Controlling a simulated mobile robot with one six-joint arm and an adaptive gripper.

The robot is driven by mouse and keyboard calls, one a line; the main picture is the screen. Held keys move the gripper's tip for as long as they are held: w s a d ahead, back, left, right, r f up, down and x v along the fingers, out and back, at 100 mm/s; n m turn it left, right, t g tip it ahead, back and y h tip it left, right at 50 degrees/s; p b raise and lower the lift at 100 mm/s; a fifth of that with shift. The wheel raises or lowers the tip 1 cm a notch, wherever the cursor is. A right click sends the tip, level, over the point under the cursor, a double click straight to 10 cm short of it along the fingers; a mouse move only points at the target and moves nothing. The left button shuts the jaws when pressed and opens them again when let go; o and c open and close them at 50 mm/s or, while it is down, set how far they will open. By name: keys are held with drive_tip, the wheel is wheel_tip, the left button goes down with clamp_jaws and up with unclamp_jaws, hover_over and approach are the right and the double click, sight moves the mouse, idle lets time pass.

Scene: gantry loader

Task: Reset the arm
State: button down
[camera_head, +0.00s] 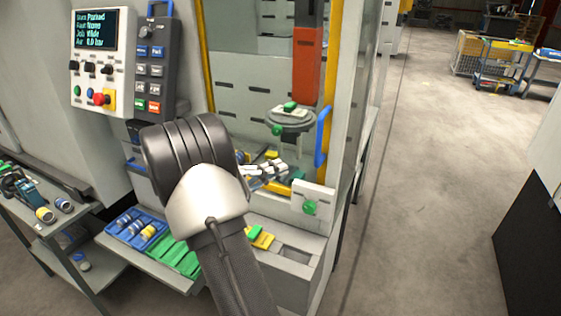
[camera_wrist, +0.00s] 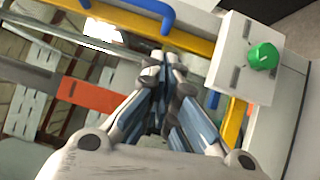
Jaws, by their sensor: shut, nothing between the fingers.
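My gripper (camera_wrist: 168,62) fills the lower middle of the wrist view with its fingers closed together and nothing between them. In the head view my gripper (camera_head: 268,172) shows past my dark and pale arm links, which hide part of the machine front. The fingers are at the machine's opening, below a round grey plate (camera_head: 290,122) with a green-topped part on it. A white box with a green button (camera_head: 310,207) is just right of the gripper; the green button also shows at the right in the wrist view (camera_wrist: 263,57).
A control panel (camera_head: 103,60) with a lit screen hangs at the upper left. A blue tray (camera_head: 118,238) and green blocks lie on the ledge. A yellow frame (camera_head: 206,62) and a blue handle (camera_head: 322,137) edge the opening. Open floor (camera_head: 440,170) lies to the right.

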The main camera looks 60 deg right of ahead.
drive_tip(key=p+v, duration=0.1)
drive_tip(key=v, duration=0.6)
drive_tip(key=shift+s+a+r, duration=0.15)
drive_tip(key=shift+s+r, duration=0.05)
drive_tip(key=shift+s, duration=0.05)
drive_tip(key=s+a+n+t+y, duration=0.1)
drive_tip(key=s+a+t+y, duration=0.2)
drive_tip(key=a, duration=0.9)
drive_tip(key=s+a+r+n+t+y, duration=0.1)
drive_tip(key=s+a+t+y, duration=0.3)
drive_tip(key=a, duration=0.8)
drive_tip(key=s+a+n+t+y, duration=0.3)
drive_tip(key=a+t+y, duration=0.4)
drive_tip(key=a, duration=0.6)
drive_tip(key=shift+s+r+t+y, duration=0.35)
drive_tip(key=shift+s+y, duration=0.4)
drive_tip(key=shift+y, duration=0.35)
